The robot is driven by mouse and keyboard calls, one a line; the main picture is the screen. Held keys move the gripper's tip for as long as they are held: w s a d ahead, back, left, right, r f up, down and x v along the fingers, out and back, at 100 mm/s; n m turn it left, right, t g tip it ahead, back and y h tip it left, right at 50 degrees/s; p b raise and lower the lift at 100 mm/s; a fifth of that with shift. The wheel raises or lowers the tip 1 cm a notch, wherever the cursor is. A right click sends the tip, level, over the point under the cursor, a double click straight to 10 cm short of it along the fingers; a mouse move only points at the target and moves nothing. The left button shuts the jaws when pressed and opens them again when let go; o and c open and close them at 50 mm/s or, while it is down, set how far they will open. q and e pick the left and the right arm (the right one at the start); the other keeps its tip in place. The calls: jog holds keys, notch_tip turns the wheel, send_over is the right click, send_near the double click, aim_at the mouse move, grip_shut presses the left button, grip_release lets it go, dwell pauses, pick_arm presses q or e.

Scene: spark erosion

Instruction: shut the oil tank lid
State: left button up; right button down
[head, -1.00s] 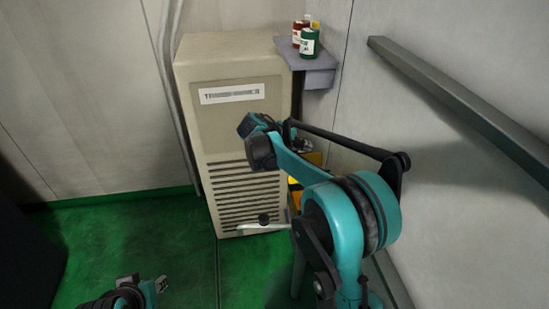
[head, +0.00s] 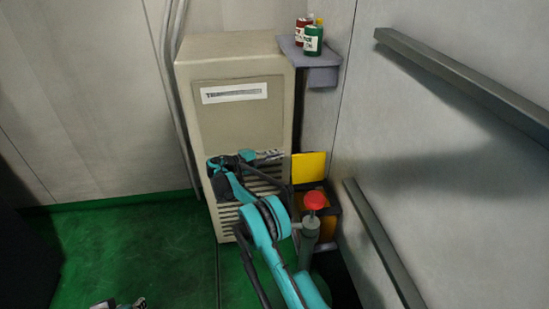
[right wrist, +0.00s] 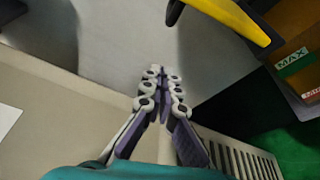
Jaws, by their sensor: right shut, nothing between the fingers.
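The oil tank (head: 325,233) is a dark box with an amber inside, low between the cabinet and the right wall. Its yellow lid (head: 309,167) stands open and upright. In the right wrist view, the yellow lid (right wrist: 228,14) crosses the top and the tank's amber part carries a green MAX label (right wrist: 291,62). My right gripper (head: 280,154) is shut and empty, just left of the lid in the head view. Its closed fingertips (right wrist: 160,72) show apart from the lid. My left gripper (head: 139,303) is mostly cut off at the bottom edge.
A beige vented cabinet (head: 237,120) stands behind my right arm. A red-topped green post (head: 314,200) stands before the tank and hides part of it. A shelf (head: 305,57) with small cans is above. Rails (head: 385,245) run along the right wall. Green floor at left is clear.

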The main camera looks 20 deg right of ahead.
aim_at(307, 165)
jog(key=s+d+b, duration=0.3)
jog(key=d, duration=0.2)
jog(key=shift+s+d+r, duration=0.15)
jog(key=shift+d+r, duration=0.2)
jog(key=shift+d, duration=0.15)
